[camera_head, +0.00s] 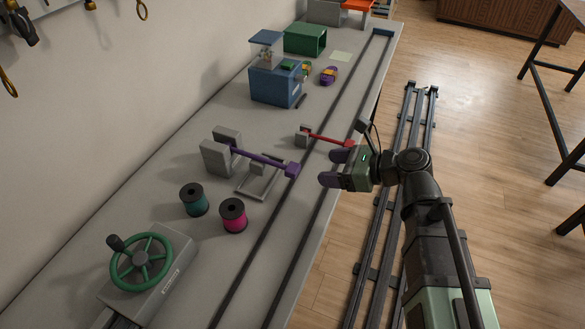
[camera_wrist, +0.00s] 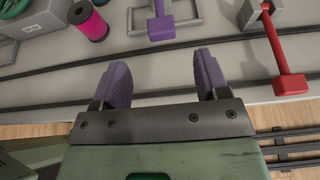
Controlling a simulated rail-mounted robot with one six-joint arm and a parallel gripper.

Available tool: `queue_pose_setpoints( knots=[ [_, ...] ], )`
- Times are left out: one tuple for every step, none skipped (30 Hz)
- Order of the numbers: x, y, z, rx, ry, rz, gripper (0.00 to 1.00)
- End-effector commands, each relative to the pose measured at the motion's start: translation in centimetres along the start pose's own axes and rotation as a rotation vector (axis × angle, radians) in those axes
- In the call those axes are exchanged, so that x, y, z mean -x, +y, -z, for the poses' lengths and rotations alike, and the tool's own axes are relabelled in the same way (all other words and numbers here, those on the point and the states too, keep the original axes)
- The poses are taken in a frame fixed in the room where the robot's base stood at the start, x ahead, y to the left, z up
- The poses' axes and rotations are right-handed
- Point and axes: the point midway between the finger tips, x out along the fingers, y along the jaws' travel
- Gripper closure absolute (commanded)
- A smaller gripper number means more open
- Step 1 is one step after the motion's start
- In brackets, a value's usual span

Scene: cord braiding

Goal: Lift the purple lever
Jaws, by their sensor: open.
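The purple lever (camera_head: 261,159) extends from a grey block (camera_head: 221,150) on the bench and ends in a purple cube-shaped knob. Its knob end also shows in the wrist view (camera_wrist: 160,27), at the top, beyond my fingertips and roughly between them. My gripper (camera_head: 334,169) is open and empty, with purple finger pads, to the right of the lever's knob in the head view. In the wrist view my gripper (camera_wrist: 162,75) has its two fingers spread well apart, with only bench between them. A clear gap separates the fingers from the lever.
A red lever (camera_head: 327,138) lies beyond my gripper; it is at the right in the wrist view (camera_wrist: 280,55). Teal (camera_head: 194,200) and pink (camera_head: 233,215) spools, a green handwheel (camera_head: 141,262) and a blue machine (camera_head: 275,83) stand on the bench. Dark tracks run along its length.

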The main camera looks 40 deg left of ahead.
Motion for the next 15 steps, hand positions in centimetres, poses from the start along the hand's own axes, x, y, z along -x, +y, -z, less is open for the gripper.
queue_pose_setpoints(
  knots=[
    [-0.1,0.0,0.1,0.000,0.001,0.000,0.32],
    [-0.2,0.0,0.1,0.001,0.001,0.000,0.32],
    [-0.6,0.0,0.2,0.002,0.001,-0.001,0.32],
    [-1.0,-0.1,0.2,0.002,0.001,-0.001,0.32],
    [-1.4,-0.1,0.3,0.003,0.002,-0.001,0.32],
    [-2.2,-0.1,0.4,0.004,0.002,-0.003,0.32],
    [-2.9,-0.1,0.4,0.004,0.002,-0.003,0.32],
    [-3.6,-0.1,0.5,0.005,0.002,-0.002,0.32],
    [-4.6,-0.1,0.5,0.006,0.002,-0.004,0.32],
    [-5.4,-0.1,0.6,0.005,0.002,-0.003,0.32],
    [-6.1,-0.1,0.6,0.005,0.002,-0.004,0.32],
    [-7.1,-0.1,0.6,0.005,0.002,-0.003,0.32],
    [-7.7,-0.1,0.5,0.005,0.002,-0.003,0.32],
    [-8.4,-0.1,0.5,0.006,0.002,-0.004,0.32],
    [-9.1,-0.1,0.5,0.006,0.003,-0.002,0.32]
  ],
)
